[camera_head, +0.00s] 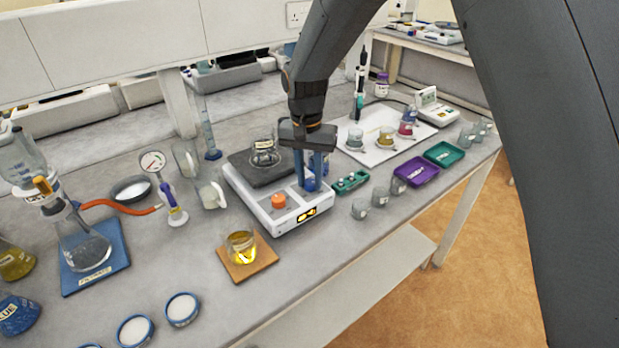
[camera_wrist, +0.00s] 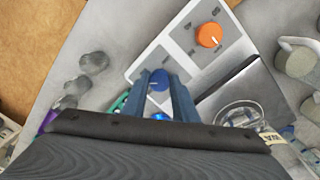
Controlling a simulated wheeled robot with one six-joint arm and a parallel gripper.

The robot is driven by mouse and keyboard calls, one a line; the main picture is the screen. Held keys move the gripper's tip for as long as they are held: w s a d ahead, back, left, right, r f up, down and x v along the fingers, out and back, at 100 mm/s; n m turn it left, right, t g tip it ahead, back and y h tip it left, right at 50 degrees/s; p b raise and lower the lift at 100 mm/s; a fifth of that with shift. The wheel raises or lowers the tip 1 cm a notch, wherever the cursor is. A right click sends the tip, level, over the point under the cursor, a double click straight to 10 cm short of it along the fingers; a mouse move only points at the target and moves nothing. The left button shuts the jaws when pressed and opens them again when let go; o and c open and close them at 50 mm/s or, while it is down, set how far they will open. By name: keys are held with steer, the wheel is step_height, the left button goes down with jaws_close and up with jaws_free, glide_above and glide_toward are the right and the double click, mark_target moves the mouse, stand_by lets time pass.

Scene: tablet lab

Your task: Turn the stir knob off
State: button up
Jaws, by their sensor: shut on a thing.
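A white hotplate stirrer (camera_head: 290,218) with a dark top plate stands in the middle of the bench. It has an orange knob (camera_head: 278,201) and a blue knob (camera_wrist: 159,79). The orange knob also shows in the wrist view (camera_wrist: 209,35), with small labels too blurred to read. My gripper (camera_head: 310,186) points down at the right part of the stirrer's panel. In the wrist view its two fingers (camera_wrist: 160,82) are shut on the blue knob, one on each side.
A glass beaker (camera_head: 264,153) stands on the top plate. A beaker of yellow liquid (camera_head: 241,246) is in front on a cork mat. A green rack (camera_head: 351,182), small grey cups (camera_head: 360,209) and a purple tray (camera_head: 416,171) lie to the right.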

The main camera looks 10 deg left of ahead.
steer(key=n, duration=0.3)
steer(key=shift+n+b, duration=0.3)
steer(key=shift+n, duration=0.1)
steer(key=n, duration=0.3)
steer(key=shift+n, duration=0.3)
steer(key=n+b, duration=0.1)
steer(key=n, duration=0.5)
steer(key=shift+d, duration=0.1)
steer(key=n+b, duration=0.1)
steer(key=n, duration=0.5)
steer(key=shift+w+n+t, duration=0.15)
steer(key=shift+n+t, duration=0.15)
steer(key=shift+n, duration=0.1)
steer(key=n+b, duration=0.1)
steer(key=n, duration=0.5)
steer(key=shift+r+y+b, duration=0.1)
steer(key=shift+y+b, duration=0.25)
steer(key=shift+y, duration=0.05)
steer(key=shift+n, duration=0.3)
steer(key=o, duration=1)
steer(key=shift+o, duration=0.2)
